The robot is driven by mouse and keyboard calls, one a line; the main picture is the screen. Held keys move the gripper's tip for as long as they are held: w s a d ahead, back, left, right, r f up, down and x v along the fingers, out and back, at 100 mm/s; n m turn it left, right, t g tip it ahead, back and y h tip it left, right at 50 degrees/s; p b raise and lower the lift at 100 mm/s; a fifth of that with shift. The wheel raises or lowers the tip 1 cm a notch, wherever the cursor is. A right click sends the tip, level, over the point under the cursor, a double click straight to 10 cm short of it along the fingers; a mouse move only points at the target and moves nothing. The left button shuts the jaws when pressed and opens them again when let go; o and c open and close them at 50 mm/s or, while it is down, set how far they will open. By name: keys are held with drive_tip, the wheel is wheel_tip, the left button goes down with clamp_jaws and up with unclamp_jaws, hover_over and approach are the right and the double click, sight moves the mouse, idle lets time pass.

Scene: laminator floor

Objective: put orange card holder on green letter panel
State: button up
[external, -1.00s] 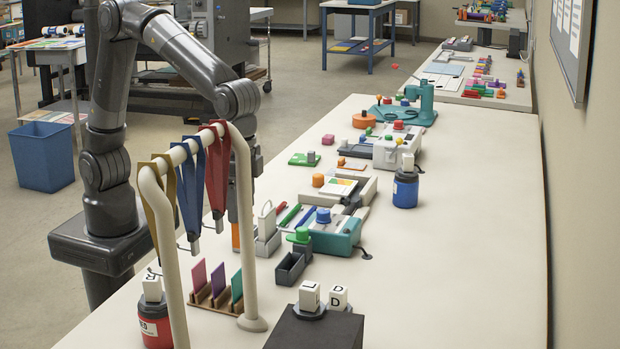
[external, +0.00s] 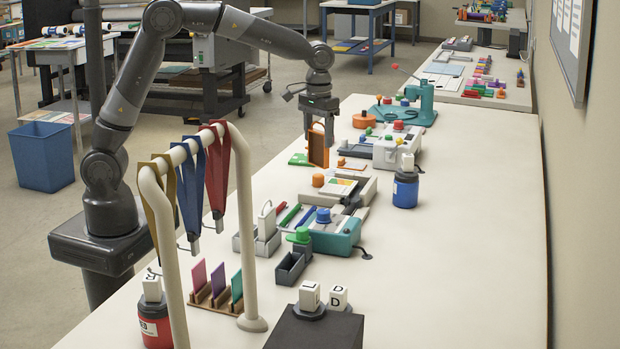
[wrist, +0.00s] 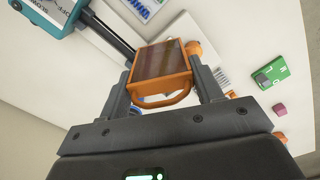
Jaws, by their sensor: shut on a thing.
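The orange card holder (external: 318,148) hangs upright from my gripper (external: 320,118), which is shut on it above the table. In the wrist view the holder (wrist: 163,64) sits between the two dark fingers, with its looped handle toward my palm. The green letter panel (external: 299,160) lies on the table just left of the holder in the external view, and the holder and gripper hide part of it. In the wrist view the green panel (wrist: 272,73), with a small grey piece on it, lies to the right of the holder, apart from it.
The grey tray with cards (external: 338,187) and the white-and-grey device (external: 398,148) stand close by. A teal press (external: 425,105) is farther back. The rack with hanging lanyards (external: 246,230) stands in front. The right side of the table is clear.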

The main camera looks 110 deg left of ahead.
drive_tip(key=s+a+n, duration=0.3)
drive_tip(key=s+a, duration=0.3)
drive_tip(key=a, duration=0.3)
drive_tip(key=s+a+n, duration=0.2)
drive_tip(key=s+a, duration=0.5)
drive_tip(key=a, duration=0.3)
drive_tip(key=shift+n, duration=0.3)
drive_tip(key=shift+s+a+f, duration=0.85)
drive_tip(key=shift+a+f, duration=0.85)
drive_tip(key=shift+f, duration=0.1)
drive_tip(key=shift+s+a+f, duration=0.9)
drive_tip(key=shift+a+f, duration=0.85)
drive_tip(key=shift+f, duration=0.05)
drive_tip(key=shift+s+a+f, duration=0.85)
drive_tip(key=shift+a+f, duration=0.85)
drive_tip(key=shift+f, duration=0.1)
drive_tip(key=shift+f, duration=0.1)
drive_tip(key=o, duration=1)
drive_tip(key=shift+c, duration=0.2)
wheel_tip(320, 180, up, 12)
